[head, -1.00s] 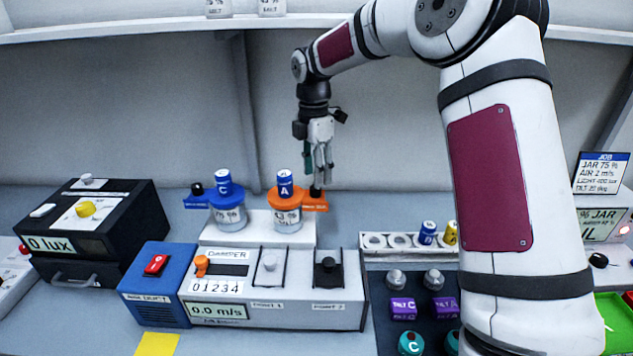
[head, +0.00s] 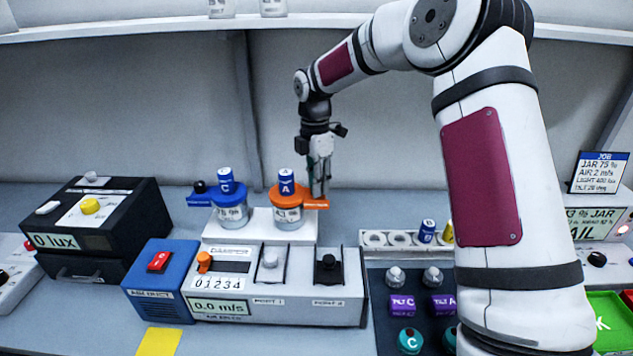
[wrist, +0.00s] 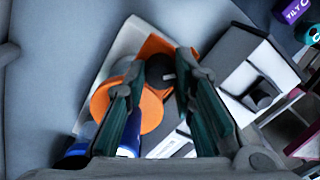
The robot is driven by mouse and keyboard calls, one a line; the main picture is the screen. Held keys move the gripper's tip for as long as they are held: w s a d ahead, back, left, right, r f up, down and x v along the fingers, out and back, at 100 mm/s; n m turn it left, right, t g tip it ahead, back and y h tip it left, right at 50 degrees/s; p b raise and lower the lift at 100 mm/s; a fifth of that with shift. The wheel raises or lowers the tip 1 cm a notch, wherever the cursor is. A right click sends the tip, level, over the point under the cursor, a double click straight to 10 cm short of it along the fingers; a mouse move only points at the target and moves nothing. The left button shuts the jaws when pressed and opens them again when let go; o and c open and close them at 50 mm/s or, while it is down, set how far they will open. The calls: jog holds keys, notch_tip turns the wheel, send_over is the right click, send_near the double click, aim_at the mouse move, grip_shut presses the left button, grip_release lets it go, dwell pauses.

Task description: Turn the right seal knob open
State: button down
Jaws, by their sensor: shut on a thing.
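The right seal knob is a small black knob (wrist: 160,72) on an orange bracket beside the orange-lidded jar (head: 287,208). In the wrist view it sits between my two fingertips. My gripper (head: 319,194) points down just right of that jar and is shut on the knob; the fingers mostly hide it in the head view. The orange bracket (head: 318,204) shows below the fingertips. The knob's exact angle cannot be told. A blue cylinder marked A (head: 286,182) stands on the orange lid.
The blue-lidded jar (head: 231,210) stands left, with its own black knob (head: 199,187) on a blue bracket. The damper box (head: 276,312) is in front. A rack (head: 400,240) with cylinders lies to the right. The wall is close behind.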

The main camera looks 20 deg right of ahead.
jog(key=shift+m, duration=0.3)
jog(key=m+b, duration=0.1)
jog(key=m, duration=0.2)
jog(key=m+b, duration=0.1)
jog(key=m, duration=0.4)
jog(key=m+b, duration=0.1)
jog(key=m, duration=0.3)
jog(key=shift+m+y, duration=0.3)
jog(key=m, duration=0.4)
jog(key=shift+m+b, duration=0.3)
jog(key=shift+b, duration=0.05)
jog(key=c, duration=1.3)
grip_release()
jog(key=shift+s, duration=0.1)
jog(key=shift+c, duration=0.2)
